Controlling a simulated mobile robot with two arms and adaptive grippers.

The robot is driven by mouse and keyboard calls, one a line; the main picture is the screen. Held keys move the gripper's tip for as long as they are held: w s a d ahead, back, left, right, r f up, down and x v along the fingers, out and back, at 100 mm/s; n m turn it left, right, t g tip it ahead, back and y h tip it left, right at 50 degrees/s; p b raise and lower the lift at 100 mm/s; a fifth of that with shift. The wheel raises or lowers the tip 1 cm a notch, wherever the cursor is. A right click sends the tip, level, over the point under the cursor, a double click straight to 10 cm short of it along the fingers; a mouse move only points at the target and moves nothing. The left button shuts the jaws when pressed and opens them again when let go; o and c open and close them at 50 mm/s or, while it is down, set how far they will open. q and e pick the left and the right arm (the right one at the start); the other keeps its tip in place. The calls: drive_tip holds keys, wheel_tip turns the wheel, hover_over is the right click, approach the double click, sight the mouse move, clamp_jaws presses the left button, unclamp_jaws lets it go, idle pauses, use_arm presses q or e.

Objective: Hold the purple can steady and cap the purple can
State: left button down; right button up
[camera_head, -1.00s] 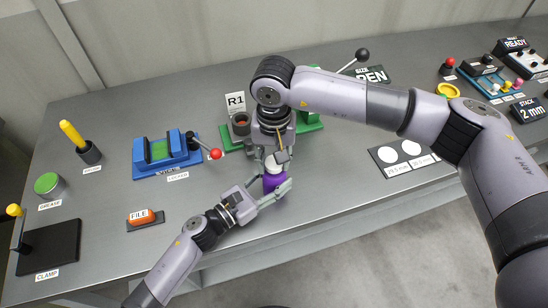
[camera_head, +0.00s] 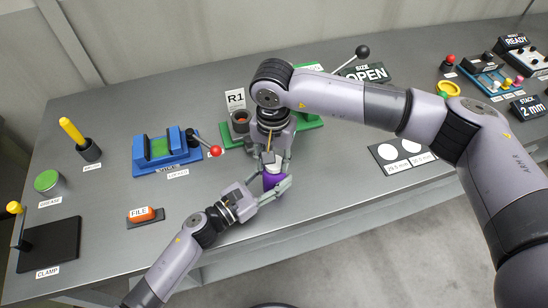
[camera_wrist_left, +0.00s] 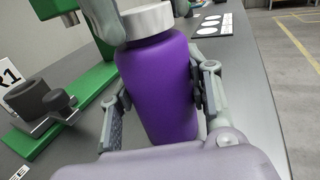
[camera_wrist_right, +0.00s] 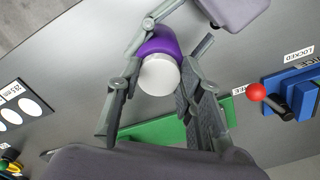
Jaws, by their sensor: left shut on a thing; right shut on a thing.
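The purple can (camera_head: 272,181) stands upright near the front edge of the bench; it fills the middle of the left wrist view (camera_wrist_left: 158,90). My left gripper (camera_head: 277,192) is shut around the can's body from the front left. A white-grey cap (camera_wrist_left: 148,20) sits at the top of the can, also seen from above in the right wrist view (camera_wrist_right: 159,75). My right gripper (camera_head: 270,160) comes down from above and is shut on the cap, with its fingers on either side. Whether the cap is fully seated cannot be told.
Behind the can stands a green press (camera_head: 308,124) with an R1 sign (camera_head: 236,99). A blue vice (camera_head: 165,150) with a red-knobbed lever is to the left, and an orange file (camera_head: 143,215) is front left. White discs (camera_head: 387,152) lie to the right.

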drive_tip(key=m, duration=0.6)
drive_tip(key=shift+a, duration=0.1)
drive_tip(key=m, duration=0.3)
drive_tip(key=shift+w+m, duration=0.15)
drive_tip(key=shift+m, duration=0.15)
drive_tip(key=m, duration=0.3)
drive_tip(key=shift+w+m, duration=0.1)
drive_tip(key=shift+m, duration=0.3)
drive_tip(key=m, duration=0.3)
drive_tip(key=shift+m, duration=0.4)
drive_tip(key=m, duration=0.3)
drive_tip(key=shift+w+m, duration=0.15)
drive_tip(key=shift+m, duration=0.15)
drive_tip(key=m, duration=0.3)
drive_tip(key=shift+m, duration=0.4)
drive_tip(key=m, duration=0.3)
drive_tip(key=shift+m, duration=0.4)
drive_tip(key=m, duration=0.4)
drive_tip(key=shift+w+d, duration=0.1)
drive_tip(key=shift+d, duration=0.15)
drive_tip(key=o, duration=0.9)
drive_tip(key=shift+f, duration=0.1)
